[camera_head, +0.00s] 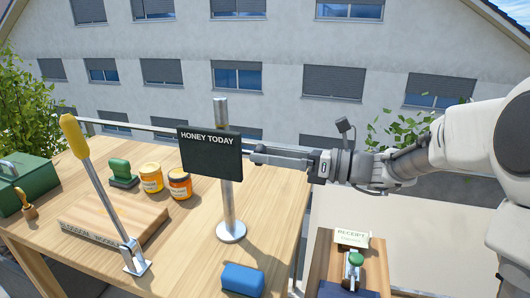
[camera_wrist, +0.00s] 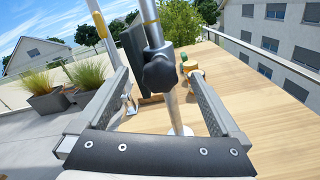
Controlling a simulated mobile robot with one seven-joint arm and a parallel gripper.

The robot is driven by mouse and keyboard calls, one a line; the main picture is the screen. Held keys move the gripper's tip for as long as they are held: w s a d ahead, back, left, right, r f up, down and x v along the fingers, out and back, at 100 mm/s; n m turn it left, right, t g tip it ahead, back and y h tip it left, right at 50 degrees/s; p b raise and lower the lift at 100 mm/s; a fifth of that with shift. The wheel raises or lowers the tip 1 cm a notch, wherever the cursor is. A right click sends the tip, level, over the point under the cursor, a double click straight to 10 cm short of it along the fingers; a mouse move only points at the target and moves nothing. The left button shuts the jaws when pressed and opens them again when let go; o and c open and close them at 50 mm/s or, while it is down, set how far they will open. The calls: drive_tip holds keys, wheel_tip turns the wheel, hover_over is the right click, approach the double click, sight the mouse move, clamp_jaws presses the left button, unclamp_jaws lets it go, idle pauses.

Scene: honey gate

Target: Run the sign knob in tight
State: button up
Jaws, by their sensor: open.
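The sign knob (camera_wrist: 160,74) is a black lobed knob on a collar around the metal post (camera_wrist: 171,108). In the wrist view it sits between the fingertips of my gripper (camera_wrist: 158,78). My gripper is open, one finger on each side, and I see no clear contact. In the head view my gripper (camera_head: 256,154) reaches in from the right, beside the right edge of the black HONEY TODAY sign (camera_head: 208,157). The sign hangs on the upright post (camera_head: 222,110), whose round base (camera_head: 231,233) stands on the wooden table. The knob cannot be made out in the head view.
Two honey jars (camera_head: 180,184), a green stamp (camera_head: 121,173), a yellow-handled lever (camera_head: 76,140) by a wooden board (camera_head: 115,217), and a green box (camera_head: 28,180) stand on the left. A blue block (camera_head: 242,279) lies in front. A lower shelf holds a receipt card (camera_head: 352,238).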

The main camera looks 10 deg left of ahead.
drive_tip(key=d, duration=0.2)
drive_tip(key=d+p, duration=0.1)
drive_tip(key=d, duration=0.2)
drive_tip(key=shift+s+d+p, duration=0.3)
drive_tip(key=shift+s+p, duration=0.05)
drive_tip(key=shift+s, duration=0.05)
drive_tip(key=s+d+f+n+g+h, duration=0.1)
drive_tip(key=s+f+n+h, duration=0.1)
drive_tip(key=s+n+h, duration=0.5)
drive_tip(key=s+d+f+n+g+h, duration=0.1)
drive_tip(key=s+f+n+h, duration=0.15)
drive_tip(key=s+n, duration=0.4)
drive_tip(key=s+d+n+t+h, duration=0.2)
drive_tip(key=s+d+n+h, duration=0.2)
drive_tip(key=d, duration=0.3)
drive_tip(key=s+d+n+t+h, duration=0.3)
drive_tip(key=s+d+n+h, duration=0.1)
drive_tip(key=d+n, duration=0.2)
drive_tip(key=shift+s+d+f, duration=0.2)
drive_tip(key=shift+s+d, duration=0.15)
drive_tip(key=shift+d, duration=0.2)
